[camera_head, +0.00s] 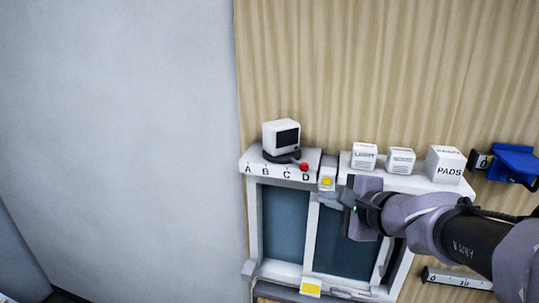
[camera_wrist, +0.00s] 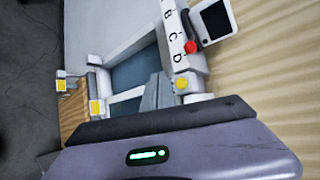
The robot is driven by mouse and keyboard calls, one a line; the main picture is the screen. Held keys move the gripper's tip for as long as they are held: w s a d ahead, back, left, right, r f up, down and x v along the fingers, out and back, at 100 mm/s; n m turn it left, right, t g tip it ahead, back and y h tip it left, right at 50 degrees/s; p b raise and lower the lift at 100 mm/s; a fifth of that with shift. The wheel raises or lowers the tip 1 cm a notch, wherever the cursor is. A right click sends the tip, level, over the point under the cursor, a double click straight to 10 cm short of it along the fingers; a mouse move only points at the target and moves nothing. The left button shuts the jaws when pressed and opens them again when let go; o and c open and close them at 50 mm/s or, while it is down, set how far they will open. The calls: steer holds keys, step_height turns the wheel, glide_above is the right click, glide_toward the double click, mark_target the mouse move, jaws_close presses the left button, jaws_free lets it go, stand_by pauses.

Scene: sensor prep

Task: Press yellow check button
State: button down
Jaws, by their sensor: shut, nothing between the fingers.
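A yellow button (camera_head: 327,182) on a small white block sits at the front edge of the white unit, right of the letter D; it also shows in the wrist view (camera_wrist: 181,84). Another yellow square (camera_head: 311,288) is low on the unit's front; the wrist view shows two more yellow squares at left, one nearer (camera_wrist: 96,107) and one farther (camera_wrist: 61,85). No label tells me which is the check button. My gripper (camera_head: 327,199) is shut and empty, just below and in front of the upper button, apparently apart from it. The fingers (camera_wrist: 158,92) point toward the unit's front.
A red knob (camera_head: 304,167) and a white monitor-like device (camera_head: 281,137) stand left of the upper button. White boxes, including one marked PADS (camera_head: 446,164), stand on the right shelf. A blue object (camera_head: 515,162) is at far right. Dark glass panels (camera_head: 285,225) fill the front.

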steer(key=shift+w+d+b, duration=0.15)
steer(key=shift+w+d, duration=0.05)
steer(key=shift+w, duration=0.5)
steer(key=shift+w+d+b, duration=0.15)
steer(key=shift+w+d, duration=0.05)
steer(key=shift+w, duration=0.5)
steer(key=shift+w, duration=0.1)
stand_by(0.9)
steer(key=shift+w+d, duration=0.15)
steer(key=shift+w, duration=0.15)
steer(key=shift+w+d+b, duration=0.1)
steer(key=shift+w+b, duration=0.25)
stand_by(0.5)
stand_by(0.4)
steer(key=shift+s+a+b, duration=0.25)
steer(key=shift+s+b, duration=0.1)
steer(key=shift+s, duration=0.45)
steer(key=s, duration=0.1)
steer(key=s+a, duration=0.1)
steer(key=s, duration=0.1)
steer(key=s+b, duration=0.1)
steer(key=shift+s+a, duration=0.25)
steer(key=shift+s, duration=0.15)
